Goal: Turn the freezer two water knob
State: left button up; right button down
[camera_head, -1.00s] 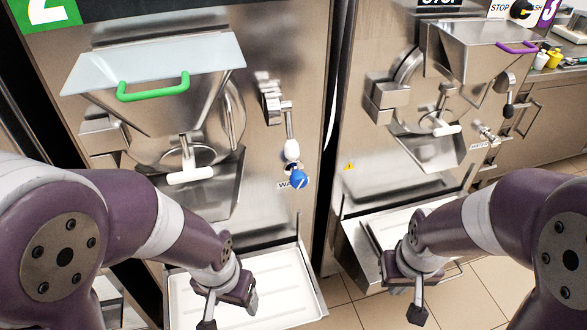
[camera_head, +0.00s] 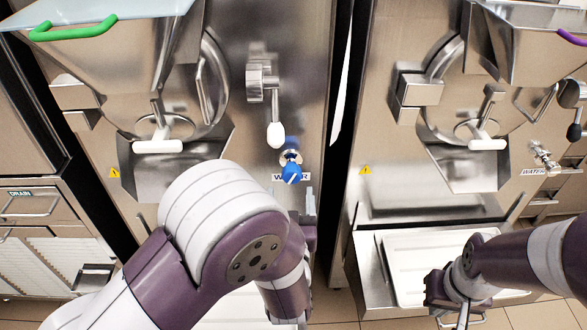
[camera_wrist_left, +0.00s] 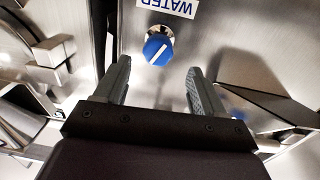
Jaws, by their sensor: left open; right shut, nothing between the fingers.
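The blue water knob (camera_head: 291,172) with a white pointer line sits on the steel front of the left freezer, by the WATER label (camera_head: 306,178). In the left wrist view the knob (camera_wrist_left: 158,48) lies just beyond the fingertips, roughly centred between them, with the label upside down above it. My left gripper (camera_head: 303,200) is open, just below the knob and apart from it, partly hidden by my arm. Its two grey fingers (camera_wrist_left: 159,72) show clearly in the wrist view with nothing between them. My right gripper (camera_head: 460,312) is shut and empty, low at the right.
A white-tipped lever (camera_head: 275,134) hangs just above and left of the knob. A green-handled hopper lid (camera_head: 72,30) and a white-handled spout (camera_head: 158,146) are further left. The second freezer stands at the right with a white tray (camera_head: 420,262) below its spout.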

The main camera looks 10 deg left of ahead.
aim_at(291, 178)
pick_arm(q)
jog(key=x, duration=0.8)
jog(key=shift+w+d, duration=0.1)
jog(key=shift+w, duration=0.25)
jog(key=c, duration=1)
